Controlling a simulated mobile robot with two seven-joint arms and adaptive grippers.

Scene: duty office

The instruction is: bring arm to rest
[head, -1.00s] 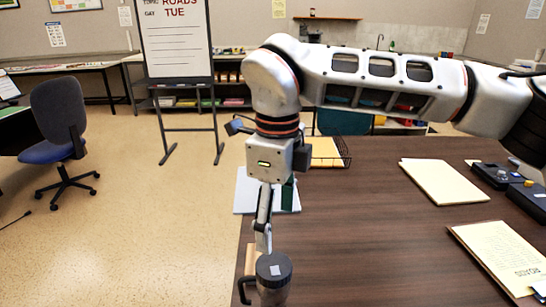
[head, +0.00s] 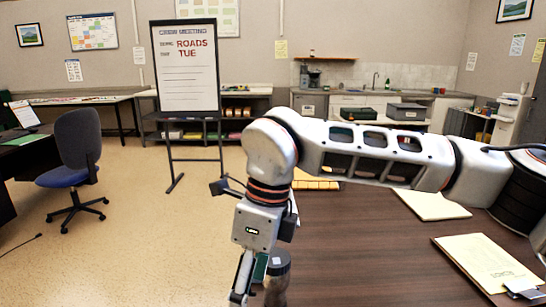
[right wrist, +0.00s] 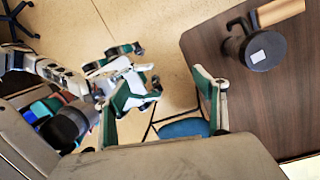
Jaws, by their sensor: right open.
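My right arm comes in from the right across the head view, bent down at the wrist. My right gripper (head: 240,298) is at the bottom edge there, its tips cut off. In the right wrist view its two fingers (right wrist: 160,110) stand apart with nothing between them. A dark lidded mug (head: 278,265) stands upright on the desk just right of the gripper; in the right wrist view the mug (right wrist: 257,50) is clear of the fingers. My left gripper (right wrist: 138,75) seems to show small in the right wrist view, over the floor; its jaw state is unclear.
A blue office chair (head: 75,150) and a whiteboard stand (head: 187,70) are beyond. The floor (head: 130,230) left of the desk is open.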

